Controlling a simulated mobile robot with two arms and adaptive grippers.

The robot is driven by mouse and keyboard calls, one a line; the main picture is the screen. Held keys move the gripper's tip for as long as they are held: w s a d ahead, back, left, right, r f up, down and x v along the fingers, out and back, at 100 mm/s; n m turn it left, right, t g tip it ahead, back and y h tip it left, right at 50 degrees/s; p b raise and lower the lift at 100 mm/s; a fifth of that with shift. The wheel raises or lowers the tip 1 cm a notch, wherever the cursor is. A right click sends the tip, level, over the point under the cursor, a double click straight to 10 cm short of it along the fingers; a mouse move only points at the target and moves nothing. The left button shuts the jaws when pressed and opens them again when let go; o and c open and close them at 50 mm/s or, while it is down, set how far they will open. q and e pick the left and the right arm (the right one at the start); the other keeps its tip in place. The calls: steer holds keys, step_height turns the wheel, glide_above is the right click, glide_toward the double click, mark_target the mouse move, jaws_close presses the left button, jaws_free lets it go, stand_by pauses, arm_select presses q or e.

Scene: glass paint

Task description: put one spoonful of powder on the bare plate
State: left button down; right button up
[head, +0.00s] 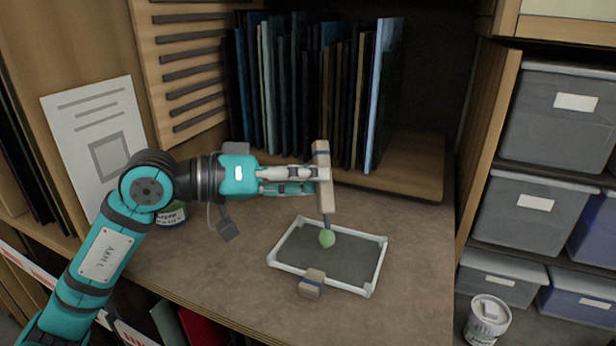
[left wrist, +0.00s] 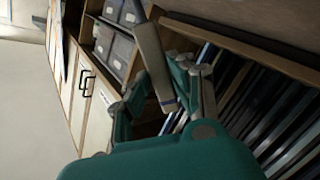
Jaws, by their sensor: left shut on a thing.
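My left gripper (head: 318,181) is shut on the light handle of a spoon (head: 322,160). The spoon hangs upright, bowl end down, in front of the fingertips. Green powder (head: 327,237) shows at its lower end, over the upper middle of the plate; I cannot tell whether it touches the plate. The dark plate (head: 345,270) lies in a white frame on the bench and looks otherwise bare. In the left wrist view the spoon handle (left wrist: 154,62) stands between the fingers. A labelled jar with green (head: 172,217) is partly hidden behind my left arm. My right gripper is not in view.
A small beige block with a dark band (head: 312,283) sits at the frame's front edge. Glass sheets (head: 300,95) stand in a rack behind. Grey bins (head: 530,215) and a can (head: 487,320) are at right. The bench right of the frame is clear.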

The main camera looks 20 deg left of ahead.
arm_select(q)
steer(key=shift+s+f+b, duration=0.1)
steer(key=shift+f+b, duration=0.05)
steer(key=shift+b, duration=0.15)
stand_by(1.0)
steer(key=shift+s+d+b, duration=0.1)
steer(key=shift+s+b, duration=0.05)
steer(key=shift+b, duration=0.4)
stand_by(0.5)
steer(key=shift+w+r+p, duration=0.2)
steer(key=shift+r+p, duration=0.05)
steer(key=shift+r, duration=0.3)
steer(key=shift+w+r+p, duration=0.15)
steer(key=shift+r+p, duration=0.1)
steer(key=shift+r, duration=0.25)
steer(key=shift+s, duration=0.1)
steer(key=shift+r, duration=0.1)
